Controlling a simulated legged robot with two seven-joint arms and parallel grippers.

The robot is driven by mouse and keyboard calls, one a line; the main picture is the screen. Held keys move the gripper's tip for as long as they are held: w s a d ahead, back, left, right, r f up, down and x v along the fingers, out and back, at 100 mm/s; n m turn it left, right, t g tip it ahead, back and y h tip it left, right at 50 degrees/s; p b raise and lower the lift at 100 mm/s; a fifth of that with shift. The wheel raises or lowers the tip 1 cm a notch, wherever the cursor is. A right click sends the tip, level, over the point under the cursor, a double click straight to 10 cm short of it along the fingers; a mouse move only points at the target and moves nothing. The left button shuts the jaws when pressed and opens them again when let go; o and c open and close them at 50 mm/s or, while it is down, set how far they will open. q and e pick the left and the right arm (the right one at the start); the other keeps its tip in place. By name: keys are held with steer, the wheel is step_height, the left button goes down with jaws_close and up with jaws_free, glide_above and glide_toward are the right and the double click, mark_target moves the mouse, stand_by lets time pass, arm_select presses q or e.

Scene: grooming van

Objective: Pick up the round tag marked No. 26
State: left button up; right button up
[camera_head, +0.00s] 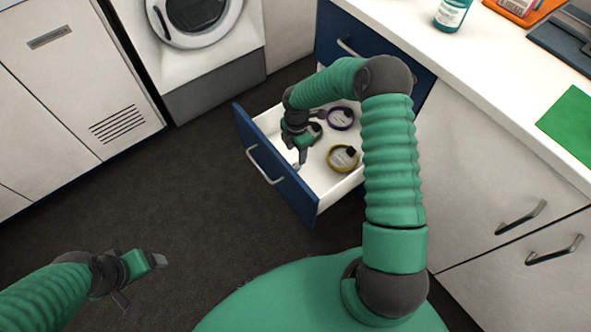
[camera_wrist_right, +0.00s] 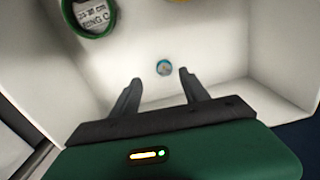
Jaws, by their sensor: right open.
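A small round blue tag (camera_wrist_right: 164,68) with a pale mark lies on the white floor of the open drawer (camera_head: 318,205). Its number is too small to read. In the right wrist view it shows just beyond and between the fingertips of my right gripper (camera_wrist_right: 160,77), which is open and empty. In the head view my right gripper (camera_head: 300,155) reaches down into the drawer, and I cannot make out the tag clearly there. My left gripper (camera_head: 145,283) is open and empty, over the dark floor at lower left.
A purple collar (camera_head: 341,118), a yellow collar (camera_head: 342,157) and a green collar (camera_wrist_right: 91,18) with a lettered label lie in the drawer. The drawer's blue front and white walls surround the right gripper. A counter (camera_head: 500,75) stands right, a washer (camera_head: 197,20) behind.

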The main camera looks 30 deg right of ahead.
mark_target(295, 166)
steer(key=shift+a+f, duration=0.1)
steer(key=shift+f, duration=0.8)
steer(key=f+b, duration=0.3)
steer(key=f, duration=0.1)
steer(key=shift+s+a+f, duration=0.1)
steer(key=shift+s+a, duration=0.3)
steer(key=shift+f+b, duration=0.35)
steer(key=shift+r, duration=0.15)
jaws_close()
